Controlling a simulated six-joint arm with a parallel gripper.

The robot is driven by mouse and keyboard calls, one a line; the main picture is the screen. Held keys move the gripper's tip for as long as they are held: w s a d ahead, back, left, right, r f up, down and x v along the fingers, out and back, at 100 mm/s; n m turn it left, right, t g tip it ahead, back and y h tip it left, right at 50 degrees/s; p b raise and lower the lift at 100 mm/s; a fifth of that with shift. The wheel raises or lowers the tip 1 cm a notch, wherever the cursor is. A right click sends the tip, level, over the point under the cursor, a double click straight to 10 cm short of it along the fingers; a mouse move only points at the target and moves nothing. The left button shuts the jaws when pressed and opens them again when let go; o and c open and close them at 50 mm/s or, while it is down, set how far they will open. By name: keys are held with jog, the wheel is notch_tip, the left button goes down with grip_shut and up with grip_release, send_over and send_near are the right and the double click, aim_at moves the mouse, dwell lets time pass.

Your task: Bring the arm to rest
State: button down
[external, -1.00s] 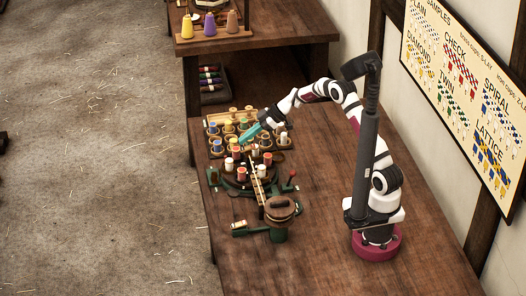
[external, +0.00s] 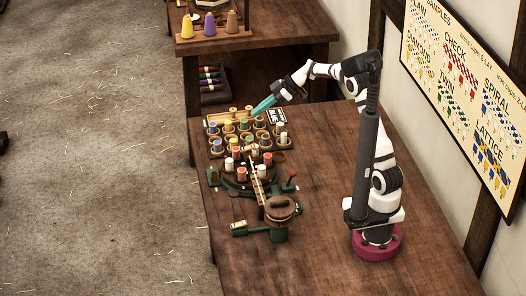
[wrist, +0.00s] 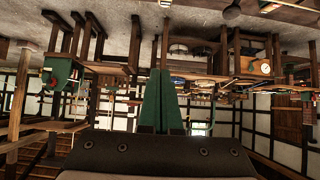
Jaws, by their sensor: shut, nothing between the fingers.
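My gripper (external: 256,111) is raised above the back edge of the bobbin tray, at the left end of my outstretched arm. Its green fingers are together with nothing between them. In the wrist view the fingers (wrist: 161,100) stand side by side, pointing out into the room, which appears upside down. My arm stands on a magenta base on the bench (external: 330,200).
The tray (external: 284,152) holds several coloured bobbins. In front of it is a round braiding device (external: 236,187) with several bobbins, and a brown-topped green device (external: 280,208). A pattern board (external: 465,95) hangs on the right wall. The bench's middle is clear.

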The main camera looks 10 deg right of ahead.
jog(key=s+d+f+m+h, duration=0.2)
jog(key=s+d+m+h, duration=0.2)
jog(key=s+d+m, duration=0.7)
jog(key=s+d+f+m+h, duration=0.2)
jog(key=s+d+m+h, duration=0.2)
jog(key=s+d+m, duration=0.8)
jog(key=s+d, duration=0.4)
jog(key=s, duration=0.3)
jog(key=shift+s+d+f+m+h, duration=0.15)
jog(key=shift+s+d+m+h, duration=0.1)
jog(key=shift+d+m+h, duration=0.05)
